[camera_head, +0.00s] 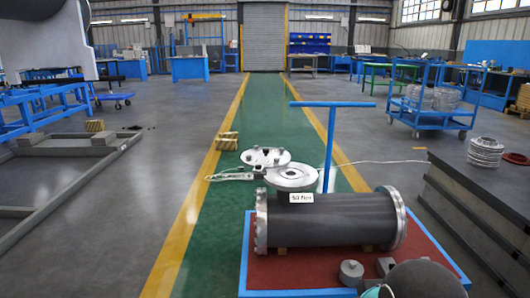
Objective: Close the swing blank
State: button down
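A grey flanged shell (330,220) lies on its side on a red-topped cart, with silver flanges at both ends. A short upright nozzle on its top left carries a round silver flange (293,178). The swing blank (266,157), a silver disc with bolts or holes around its edge, lies flat behind and left of that flange. It is swung to the side, overlapping the flange's edge in the picture, so the flange face shows. A small white label (301,198) sits below the flange. My gripper cannot be made out in this view.
The cart's blue frame (244,262) has a tall blue T-handle (329,140) behind the shell. Small metal parts (351,271) lie at its front. A dark bench (475,205) stands close at right, a metal frame (70,165) at left. The green floor lane beyond is mostly clear.

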aim_at(263, 158)
jog(key=u, duration=0.75)
jog(key=i, duration=1.2)
jog(key=z, duration=0.1)
